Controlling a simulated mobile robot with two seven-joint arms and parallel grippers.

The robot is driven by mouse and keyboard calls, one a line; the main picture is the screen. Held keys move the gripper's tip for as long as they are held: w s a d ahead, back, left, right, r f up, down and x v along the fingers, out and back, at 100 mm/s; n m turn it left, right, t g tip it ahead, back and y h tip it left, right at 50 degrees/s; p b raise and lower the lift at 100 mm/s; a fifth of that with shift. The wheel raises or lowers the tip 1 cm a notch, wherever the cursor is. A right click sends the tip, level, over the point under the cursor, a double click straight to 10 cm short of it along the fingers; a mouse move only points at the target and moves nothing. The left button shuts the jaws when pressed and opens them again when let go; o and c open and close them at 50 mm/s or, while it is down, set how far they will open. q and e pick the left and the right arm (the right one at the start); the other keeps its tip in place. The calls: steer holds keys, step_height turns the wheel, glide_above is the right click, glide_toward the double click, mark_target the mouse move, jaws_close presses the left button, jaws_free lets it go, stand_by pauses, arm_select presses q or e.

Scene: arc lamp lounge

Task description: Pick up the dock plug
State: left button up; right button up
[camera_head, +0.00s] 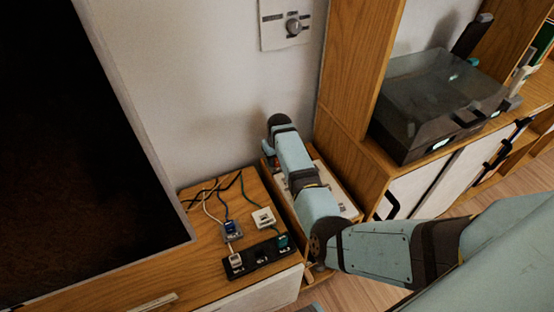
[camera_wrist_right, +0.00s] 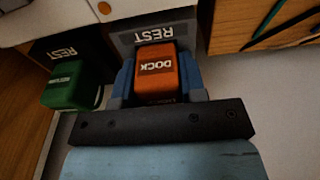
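The dock plug (camera_wrist_right: 156,78) is an orange block with a black DOCK label, in the middle of the right wrist view. My right gripper (camera_wrist_right: 158,86) has its blue fingers on both sides of it, against its sides with no clear gap. A grey block marked REST (camera_wrist_right: 150,34) is right behind the plug; I cannot tell whether the plug is still seated in it. In the head view my right arm reaches to the wall side of the cabinet, and the plug is hidden there. My left gripper is not in view.
A green plug (camera_wrist_right: 74,86) sits by another REST label, left of the orange one. In the head view a black socket strip (camera_head: 262,258), a white plug (camera_head: 263,218) and a blue plug (camera_head: 231,229) lie on the wooden top with cables. A turntable (camera_head: 430,105) stands at right.

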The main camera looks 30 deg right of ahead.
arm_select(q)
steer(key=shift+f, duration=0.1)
arm_select(e)
steer(key=shift+c, duration=0.7)
steer(key=shift+r, duration=0.1)
steer(key=shift+r, duration=0.55)
step_height(320, 180, up, 18)
steer(key=p, duration=0.4)
arm_select(q)
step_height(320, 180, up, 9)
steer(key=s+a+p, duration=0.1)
steer(key=p, duration=0.9)
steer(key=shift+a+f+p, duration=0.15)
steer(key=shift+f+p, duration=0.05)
steer(key=shift+p, duration=0.1)
arm_select(e)
steer(key=s+f, duration=0.8)
steer(key=f, duration=0.2)
steer(key=shift+s+a, duration=0.25)
steer(key=shift+s, duration=0.05)
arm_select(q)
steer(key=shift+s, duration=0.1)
